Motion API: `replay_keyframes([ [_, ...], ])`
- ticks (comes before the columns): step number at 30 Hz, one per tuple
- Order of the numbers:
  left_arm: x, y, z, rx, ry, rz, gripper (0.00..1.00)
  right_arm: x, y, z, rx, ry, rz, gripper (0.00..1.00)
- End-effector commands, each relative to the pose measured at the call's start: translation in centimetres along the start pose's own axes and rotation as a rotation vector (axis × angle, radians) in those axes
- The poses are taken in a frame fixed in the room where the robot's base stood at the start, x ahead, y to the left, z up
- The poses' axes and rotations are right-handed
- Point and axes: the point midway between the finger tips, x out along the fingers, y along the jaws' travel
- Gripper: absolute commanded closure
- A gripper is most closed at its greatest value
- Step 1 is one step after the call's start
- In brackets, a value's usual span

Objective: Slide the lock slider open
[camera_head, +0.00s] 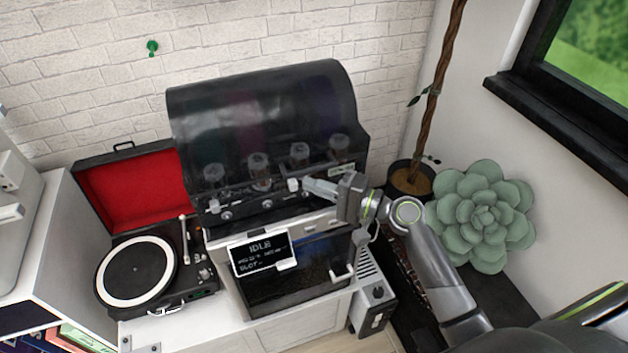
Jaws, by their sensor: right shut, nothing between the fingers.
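A dark machine with a smoky translucent hood (262,110) stands on the white cabinet. A small white block (293,185) sits on the hood's lower front edge; it looks like the lock slider, but I cannot tell for sure. My right gripper (308,186) reaches in from the right, shut and empty, its fingertips just right of the white block. I cannot tell whether they touch it. Below, a small screen (262,254) reads "IDLE". My left gripper is not in view.
An open turntable (136,271) with a red-lined lid stands left of the machine. A potted plant (411,179) and a large green succulent (484,215) are at the right, behind my right arm. A white handle (342,272) sticks out from the machine's lower front.

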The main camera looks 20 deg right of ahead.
Motion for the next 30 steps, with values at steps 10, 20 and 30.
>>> replay_keyframes([
  [10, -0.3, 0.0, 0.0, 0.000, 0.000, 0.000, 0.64, 0.3, 0.1, 0.4, 0.000, 0.000, 0.001, 1.00],
  [20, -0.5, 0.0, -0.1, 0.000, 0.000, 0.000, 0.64, 1.6, 0.0, 1.6, 0.002, 0.000, -0.004, 1.00],
  [30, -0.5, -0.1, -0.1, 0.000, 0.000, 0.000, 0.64, 2.6, 0.0, 2.6, 0.000, -0.002, 0.000, 1.00],
])
